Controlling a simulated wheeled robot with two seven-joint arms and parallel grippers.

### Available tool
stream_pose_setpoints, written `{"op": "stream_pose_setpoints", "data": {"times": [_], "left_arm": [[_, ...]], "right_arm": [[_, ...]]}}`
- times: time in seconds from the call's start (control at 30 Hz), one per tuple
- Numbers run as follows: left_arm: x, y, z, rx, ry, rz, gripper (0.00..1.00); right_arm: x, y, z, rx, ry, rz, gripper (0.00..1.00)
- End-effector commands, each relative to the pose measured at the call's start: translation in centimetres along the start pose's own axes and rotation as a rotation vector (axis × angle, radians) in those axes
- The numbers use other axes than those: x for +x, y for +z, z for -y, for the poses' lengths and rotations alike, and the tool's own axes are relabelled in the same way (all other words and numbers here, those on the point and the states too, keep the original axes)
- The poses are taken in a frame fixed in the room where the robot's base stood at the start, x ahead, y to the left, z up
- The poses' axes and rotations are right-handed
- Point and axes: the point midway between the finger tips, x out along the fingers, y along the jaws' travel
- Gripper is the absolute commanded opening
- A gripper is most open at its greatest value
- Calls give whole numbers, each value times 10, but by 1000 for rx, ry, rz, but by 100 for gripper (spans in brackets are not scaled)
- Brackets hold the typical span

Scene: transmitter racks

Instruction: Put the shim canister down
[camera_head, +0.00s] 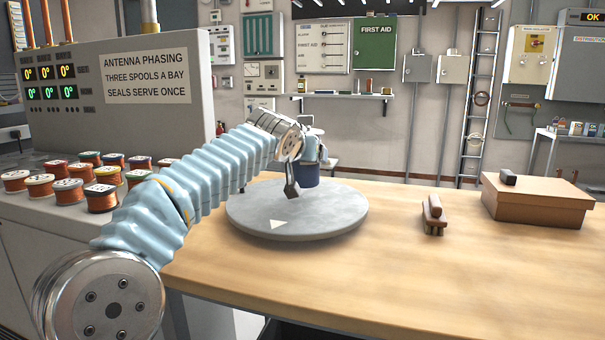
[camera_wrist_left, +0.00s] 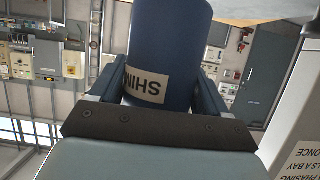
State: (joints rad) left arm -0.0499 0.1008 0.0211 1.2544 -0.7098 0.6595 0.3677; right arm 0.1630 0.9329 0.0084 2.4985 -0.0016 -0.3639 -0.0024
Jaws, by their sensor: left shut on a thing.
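The shim canister (camera_head: 306,174) is a dark blue cylinder, mostly hidden behind my left wrist in the head view. It is over the grey round turntable (camera_head: 247,223) on the wooden bench; I cannot tell whether its base touches the disc. In the left wrist view the canister (camera_wrist_left: 165,45) fills the space between the fingers, with a cream label reading SHIM. My left gripper (camera_wrist_left: 157,92) is shut on it, a finger on each side. In the head view the left gripper (camera_head: 306,158) is partly hidden by its own wrist. My right gripper is not in view.
Several wire spools (camera_head: 102,198) sit on the console ledge at left. The front middle of the bench is clear.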

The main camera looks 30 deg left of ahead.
Motion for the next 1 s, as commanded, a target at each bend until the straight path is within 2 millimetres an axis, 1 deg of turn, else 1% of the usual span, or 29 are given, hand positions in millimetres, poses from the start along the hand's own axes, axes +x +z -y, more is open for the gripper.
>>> {"op": "stream_pose_setpoints", "data": {"times": [0.13,0.2,0.3,0.4,0.6,0.77,0.8,0.93,1.0], "left_arm": [[10,8,8,-2,-1,-2,23],[16,20,8,0,0,-1,23],[21,32,7,0,1,-2,23],[22,36,7,-1,2,-3,23],[22,35,7,-1,2,-3,23],[24,40,7,-1,2,-3,23],[24,40,7,-1,1,-1,80],[24,39,7,-1,1,0,100],[24,39,7,-1,1,0,100]], "right_arm": [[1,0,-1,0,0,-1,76],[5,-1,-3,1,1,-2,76],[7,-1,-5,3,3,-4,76],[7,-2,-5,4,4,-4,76],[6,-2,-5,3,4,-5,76],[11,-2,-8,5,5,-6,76],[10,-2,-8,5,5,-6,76],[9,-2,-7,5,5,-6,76],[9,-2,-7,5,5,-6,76]]}}
